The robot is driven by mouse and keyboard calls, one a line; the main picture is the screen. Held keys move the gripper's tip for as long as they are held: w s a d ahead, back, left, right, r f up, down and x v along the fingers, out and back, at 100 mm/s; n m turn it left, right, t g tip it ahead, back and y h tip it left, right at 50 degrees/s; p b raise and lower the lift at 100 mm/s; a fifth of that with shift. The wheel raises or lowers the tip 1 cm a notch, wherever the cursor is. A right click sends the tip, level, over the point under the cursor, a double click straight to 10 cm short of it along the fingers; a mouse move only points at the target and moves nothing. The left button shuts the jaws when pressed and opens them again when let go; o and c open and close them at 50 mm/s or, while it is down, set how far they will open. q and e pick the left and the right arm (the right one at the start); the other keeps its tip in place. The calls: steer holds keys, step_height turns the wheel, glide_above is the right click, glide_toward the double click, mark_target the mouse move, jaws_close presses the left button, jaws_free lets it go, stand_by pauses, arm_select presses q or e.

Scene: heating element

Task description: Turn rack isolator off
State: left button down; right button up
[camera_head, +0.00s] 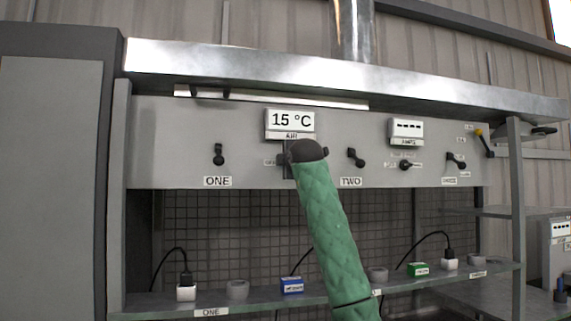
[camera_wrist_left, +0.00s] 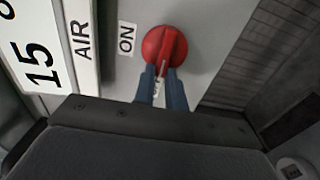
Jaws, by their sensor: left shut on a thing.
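A red round knob with a raised handle (camera_wrist_left: 172,42) is on the grey panel in the left wrist view. Its handle runs roughly up and down in that picture. An ON label (camera_wrist_left: 127,39) is to its left, beside the handle's flank rather than at its end. My left gripper (camera_wrist_left: 161,72) is shut on the handle's lower end. In the head view my left arm rises in a green sleeve, and the left gripper (camera_head: 284,158) is against the panel below the AIR label (camera_head: 291,135). It hides the knob there. My right gripper is not in view.
The panel's air display (camera_head: 291,119) reads 15 °C. Black switches sit on either side, over labels ONE (camera_head: 217,181) and TWO (camera_head: 350,182). A metal hood (camera_head: 240,68) overhangs the panel. A shelf (camera_head: 250,304) below carries small blocks and cables.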

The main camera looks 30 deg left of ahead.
arm_select(q)
steer(key=shift+f, duration=0.2)
steer(key=c, duration=1.4)
jaws_free()
steer(key=shift+r, duration=0.1)
steer(key=shift+c, duration=0.2)
